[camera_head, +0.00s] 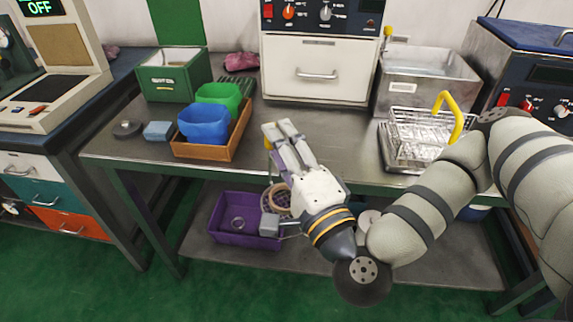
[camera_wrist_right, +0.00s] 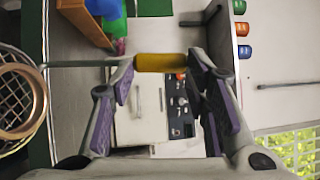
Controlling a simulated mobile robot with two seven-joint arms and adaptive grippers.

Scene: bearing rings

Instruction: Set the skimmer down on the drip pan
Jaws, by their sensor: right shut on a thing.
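My right gripper (camera_head: 279,130) is above the bench's front edge, left of centre, shut on the yellow handle (camera_wrist_right: 160,62) of the skimmer. The handle lies across between the fingers in the right wrist view. A thin rod runs from it to the skimmer's round wire bowl (camera_wrist_right: 12,78), cut off at the left edge. A tan ring lies in the bowl. In the head view the bowl (camera_head: 269,198) hangs below the bench top, partly hidden by my gripper. A shallow metal pan, seemingly the drip pan (camera_head: 389,157), is on the bench at right. My left gripper is not in view.
A wire basket (camera_head: 418,131) with a yellow handle stands on the pan. Behind it is a metal tank (camera_head: 425,85). A wooden tray (camera_head: 212,150) with blue and green bins is at left. A purple bin (camera_head: 235,231) sits on the lower shelf. The bench's middle is clear.

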